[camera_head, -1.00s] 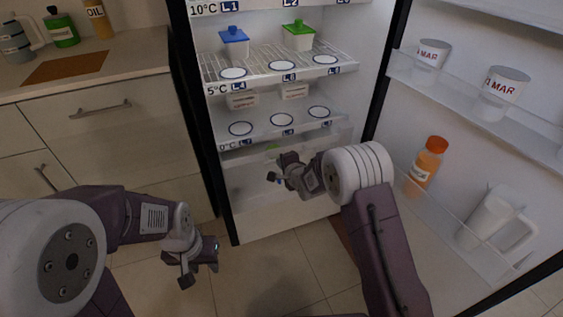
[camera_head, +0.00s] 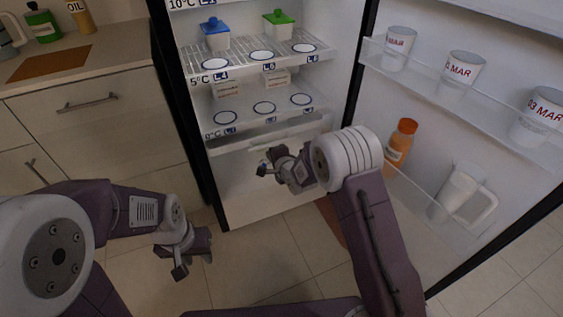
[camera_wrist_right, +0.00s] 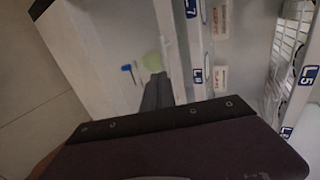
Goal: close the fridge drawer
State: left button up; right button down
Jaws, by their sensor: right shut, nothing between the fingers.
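The fridge drawer (camera_head: 235,185) is the pale bin at the bottom of the open fridge, below the shelf marked 0°C. How far it stands out is hard to tell. My right gripper (camera_head: 264,168) is shut and empty in front of the drawer's upper part; I cannot tell whether it touches. In the right wrist view its dark fingers (camera_wrist_right: 155,92) lie together beside the pale drawer area, with a blurred green item (camera_wrist_right: 152,62) and a small blue item (camera_wrist_right: 128,68) beyond. My left gripper (camera_head: 193,260) hangs low over the floor, left of the fridge front, away from the drawer.
The fridge door (camera_head: 470,130) stands open at the right, with marked white cups, an orange bottle (camera_head: 401,145) and a white jug (camera_head: 462,192) on its shelves. Lidded containers stand on the fridge shelves. A counter with drawers (camera_head: 90,120) is at the left. Floor shows in front.

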jog(key=p+v, duration=0.2)
jog(key=v, duration=0.5)
jog(key=shift+s, duration=0.25)
jog(key=shift+d, duration=0.1)
